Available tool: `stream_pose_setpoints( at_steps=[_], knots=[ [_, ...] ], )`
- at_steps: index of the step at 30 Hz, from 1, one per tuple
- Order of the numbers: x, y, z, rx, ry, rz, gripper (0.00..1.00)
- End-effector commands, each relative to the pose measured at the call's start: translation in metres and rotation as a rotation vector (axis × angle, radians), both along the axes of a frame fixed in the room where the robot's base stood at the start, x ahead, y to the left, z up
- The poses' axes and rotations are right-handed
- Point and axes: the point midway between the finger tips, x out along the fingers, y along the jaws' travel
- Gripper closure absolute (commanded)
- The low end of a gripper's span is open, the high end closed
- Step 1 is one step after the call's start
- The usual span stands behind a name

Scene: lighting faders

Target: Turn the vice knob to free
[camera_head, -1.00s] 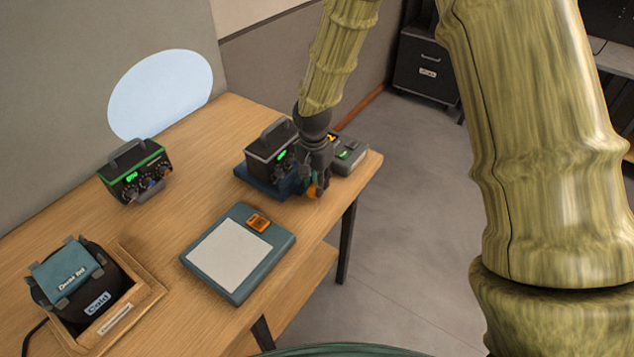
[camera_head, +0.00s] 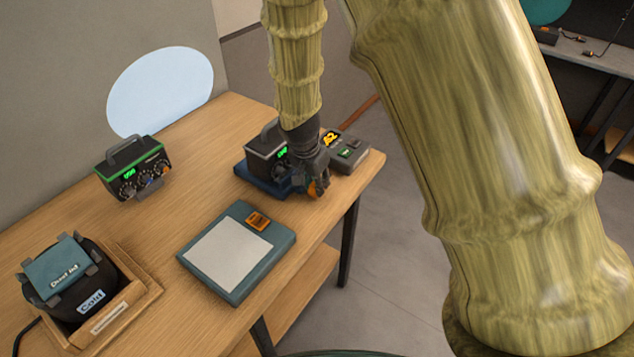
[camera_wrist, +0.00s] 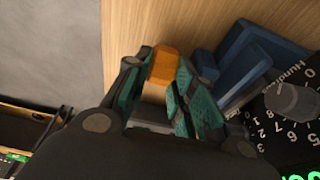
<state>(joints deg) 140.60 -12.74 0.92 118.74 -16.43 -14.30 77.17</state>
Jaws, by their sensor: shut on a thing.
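The blue vice (camera_head: 256,184) stands near the table's far right corner, with a dark box (camera_head: 264,146) with a green display in it. The vice's orange knob (camera_head: 318,189) is at its front right, partly hidden by my gripper (camera_head: 312,184). In the wrist view the orange knob (camera_wrist: 168,66) sits between the teal finger pads of my gripper (camera_wrist: 158,82), with the blue vice body (camera_wrist: 245,62) just to the right. My gripper is shut on the knob. Any mark showing the knob's turn is hidden.
A grey unit (camera_head: 348,155) with an A2 sign stands close behind my gripper. A green-topped fader box (camera_head: 133,170), a teal pad (camera_head: 236,252) and a wooden tray (camera_head: 150,290) holding a black container are farther left. Open floor lies right of the table edge.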

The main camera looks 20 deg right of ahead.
Motion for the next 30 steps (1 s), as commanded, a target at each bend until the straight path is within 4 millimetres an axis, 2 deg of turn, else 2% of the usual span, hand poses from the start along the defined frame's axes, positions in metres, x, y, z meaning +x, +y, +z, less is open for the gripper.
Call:
stream_pose_setpoints(
  at_steps=[10, 11, 12, 23, 30],
  knots=[
    [-0.001, 0.001, -0.001, -0.002, 0.000, 0.001, 0.99],
    [-0.001, 0.001, -0.001, -0.002, 0.000, 0.001, 0.72],
    [-0.001, 0.001, -0.001, -0.002, 0.000, 0.001, 0.66],
    [-0.001, 0.000, 0.001, -0.002, -0.002, -0.001, 0.66],
    [-0.003, 0.005, 0.022, -0.002, -0.004, -0.001, 0.66]
  ],
)
